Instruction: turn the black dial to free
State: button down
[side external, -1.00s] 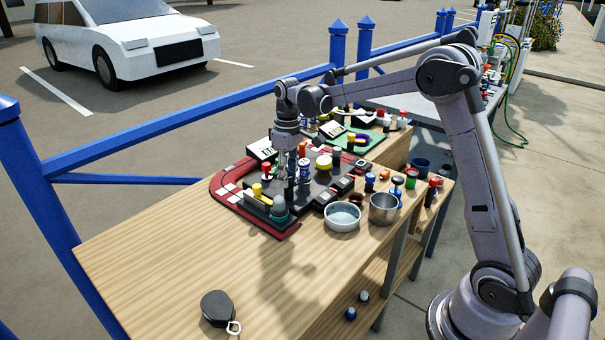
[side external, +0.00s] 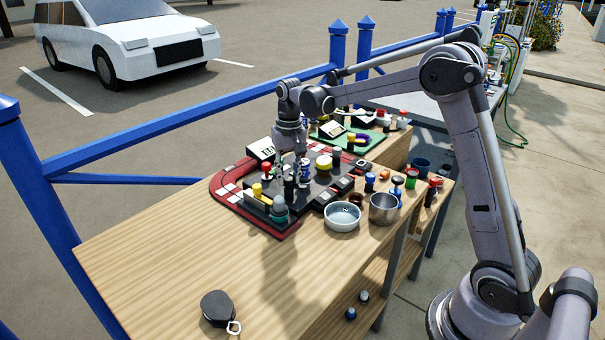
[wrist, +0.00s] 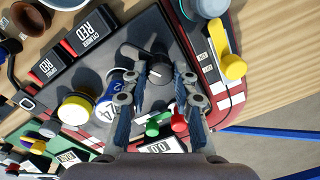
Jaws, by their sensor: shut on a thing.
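The black dial (wrist: 158,73) with a pale pointer line sits on the dark panel in the wrist view. The pointer aims to the left of the picture. My gripper (wrist: 157,69) has one finger on each side of the dial and is shut on it. In the side view my gripper (side external: 296,165) points down over the panel, and the dial is hard to make out among the fingers and knobs. I cannot read any mark for "free" beside the dial.
A yellow lever (wrist: 233,66), a yellow round knob (wrist: 76,108), a blue-white can (wrist: 104,112), and green and red knobs (wrist: 178,122) crowd the panel around my fingers. A white bowl (side external: 342,216) and a metal cup (side external: 384,208) stand right of it. The near tabletop is mostly clear.

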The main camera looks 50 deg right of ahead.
aim_at(290, 178)
dwell(0.3)
jog(key=c, duration=1)
grip_release()
jog(key=shift+c, duration=0.2)
jog(key=shift+r, duration=0.1)
notch_tip(290, 178, up, 12)
jog(key=shift+s+d, duration=0.15)
